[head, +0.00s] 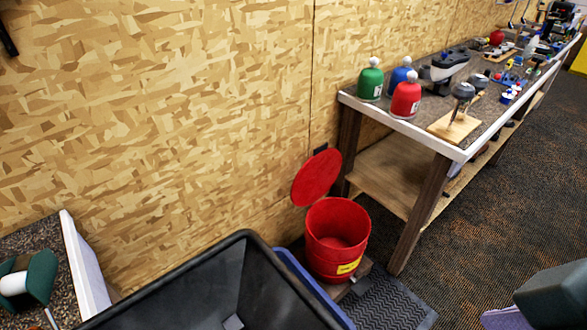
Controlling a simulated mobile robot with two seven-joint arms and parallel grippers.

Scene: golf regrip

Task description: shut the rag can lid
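The red rag can (337,238) stands low beside the end of the workbench, with a yellow label on its front. Its round red lid (316,177) is open, tilted up and back towards the wall behind the can's rim. The can's mouth is uncovered and its inside looks empty. A small dark pedal-like piece (359,287) shows at the can's foot.
A large black bin (246,240) stands in front of the can, with a blue edge (312,287) beside it. The long workbench (400,121) carries green, blue and red bottles and tools. A dark ribbed mat (390,300) and open carpet (470,235) lie to the right.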

